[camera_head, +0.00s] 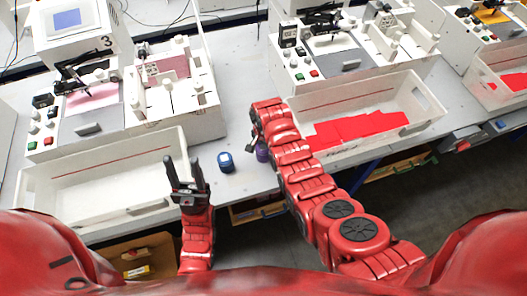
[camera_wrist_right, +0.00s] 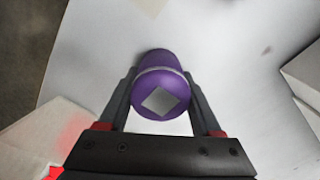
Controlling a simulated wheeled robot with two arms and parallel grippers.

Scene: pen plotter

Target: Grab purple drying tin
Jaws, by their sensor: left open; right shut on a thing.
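The purple drying tin (camera_wrist_right: 160,82) is a small round tin with a pale diamond mark on its end. In the right wrist view it sits between the two fingers of my right gripper (camera_wrist_right: 162,110), which is shut on it. In the head view the tin (camera_head: 262,153) shows only in part beside my right arm, near the table's front edge. The tips of my right gripper are mostly hidden there by the arm. My left gripper (camera_head: 186,170) is open and empty, over the right end of the left white tray.
A blue tin (camera_head: 225,162) stands on the table left of the purple one. An empty white tray (camera_head: 60,200) is at left; a white tray (camera_head: 425,98) with red sheets is at right. Plotter machines (camera_head: 190,105) stand behind. The table between the trays is mostly clear.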

